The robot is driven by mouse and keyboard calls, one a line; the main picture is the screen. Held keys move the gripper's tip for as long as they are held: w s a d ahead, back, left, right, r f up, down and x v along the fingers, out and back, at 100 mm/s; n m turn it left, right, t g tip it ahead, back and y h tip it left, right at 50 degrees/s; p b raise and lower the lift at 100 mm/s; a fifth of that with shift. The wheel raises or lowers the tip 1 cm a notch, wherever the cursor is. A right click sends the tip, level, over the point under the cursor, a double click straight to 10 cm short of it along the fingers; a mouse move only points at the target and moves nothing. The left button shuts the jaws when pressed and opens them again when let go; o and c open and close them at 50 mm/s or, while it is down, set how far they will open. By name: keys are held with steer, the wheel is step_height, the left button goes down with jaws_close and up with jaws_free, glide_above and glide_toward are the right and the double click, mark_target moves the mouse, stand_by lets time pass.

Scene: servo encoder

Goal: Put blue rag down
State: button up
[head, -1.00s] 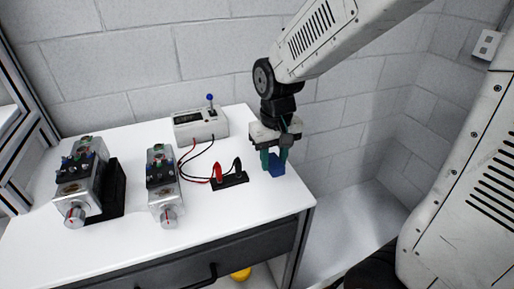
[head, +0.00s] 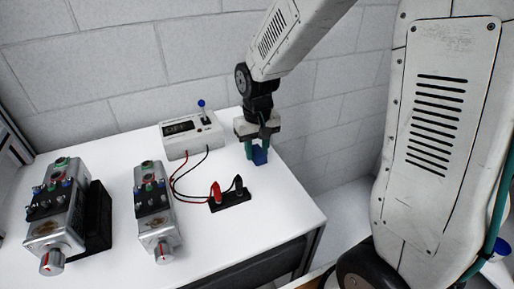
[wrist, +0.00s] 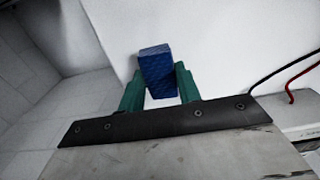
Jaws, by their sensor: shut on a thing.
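The blue rag (head: 260,156) is a small folded block at the back right of the white table (head: 270,205). My gripper (head: 261,150) points down over it with its green fingers on either side, shut on the rag. In the wrist view the rag (wrist: 157,72) sits between the two green fingers of my gripper (wrist: 160,88), with the white tabletop beyond it. I cannot tell whether the rag's underside touches the table.
A black holder with red and black probes (head: 230,196) lies left of and nearer than the rag. A white meter box (head: 191,134) with a blue-topped lever stands behind. Two servo units (head: 156,212) (head: 56,215) are at the left. The table's right edge is close to the rag.

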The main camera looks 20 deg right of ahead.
mark_target(258, 151)
steer(key=shift+f, duration=0.2)
steer(key=o, duration=0.9)
step_height(258, 151, up, 12)
steer(key=shift+t, duration=0.6)
steer(key=s+d+r, duration=0.1)
steer(key=s, duration=0.6)
steer(key=s+d+r, duration=0.1)
steer(key=s+r, duration=0.1)
steer(key=s, duration=0.6)
steer(key=s+d+r, duration=0.1)
steer(key=s, duration=0.7)
steer(key=shift+s+r, duration=0.15)
steer(key=shift+s, duration=0.05)
steer(key=shift+o, duration=0.5)
